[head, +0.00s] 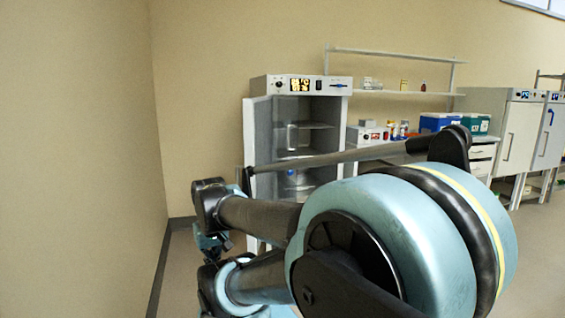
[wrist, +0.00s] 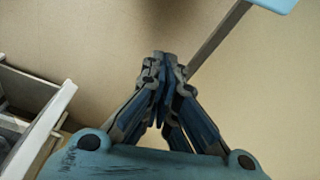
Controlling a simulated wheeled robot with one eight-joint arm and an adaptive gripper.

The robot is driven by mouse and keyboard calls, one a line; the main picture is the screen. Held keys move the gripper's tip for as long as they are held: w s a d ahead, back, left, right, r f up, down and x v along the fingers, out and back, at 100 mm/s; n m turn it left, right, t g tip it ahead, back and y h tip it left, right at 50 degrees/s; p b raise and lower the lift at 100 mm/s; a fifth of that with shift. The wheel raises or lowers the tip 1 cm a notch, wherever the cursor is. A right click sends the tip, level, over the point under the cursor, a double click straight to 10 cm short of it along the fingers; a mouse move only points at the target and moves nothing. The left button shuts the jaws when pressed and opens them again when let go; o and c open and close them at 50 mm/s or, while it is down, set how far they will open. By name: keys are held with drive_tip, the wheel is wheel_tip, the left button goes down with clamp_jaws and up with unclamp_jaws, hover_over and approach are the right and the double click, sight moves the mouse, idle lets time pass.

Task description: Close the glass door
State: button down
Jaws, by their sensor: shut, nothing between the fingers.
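The glass-fronted cabinet (head: 318,86) stands against the back wall in the head view, with a lit display on top. Its glass door (head: 258,132) appears to stand open on the left side, its pale frame swung outward. Shelves and glassware show inside. My arm hides the lower part of the cabinet and door. My gripper (wrist: 163,60) is shut and empty in the wrist view, its fingertips together before bare wall or floor. A pale-edged structure (wrist: 42,128) lies to its left, apart from the fingers; I cannot tell whether it is the door.
A plain wall (head: 85,150) runs close along the left. Right of the cabinet is a bench with a blue box (head: 440,121) and a green box (head: 476,124), under a wall shelf (head: 400,92). More white cabinets (head: 520,135) stand further right. Floor is clear at lower right.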

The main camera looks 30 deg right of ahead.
drive_tip(key=w+d+r+n+t+h, duration=0.1)
drive_tip(key=w+d+r+t+h, duration=0.1)
drive_tip(key=w+d+r+h, duration=0.6)
drive_tip(key=w+d+r+n+t+h, duration=0.1)
drive_tip(key=w+d+r+t, duration=0.15)
drive_tip(key=w+d, duration=1.1)
drive_tip(key=w+d+r+n+t+h, duration=0.1)
drive_tip(key=w+d+r+h, duration=0.5)
drive_tip(key=d, duration=0.8)
drive_tip(key=w+d+n+t, duration=0.2)
drive_tip(key=w+d+n, duration=0.1)
drive_tip(key=w+d, duration=0.8)
drive_tip(key=d, duration=0.3)
drive_tip(key=shift+d, duration=0.25)
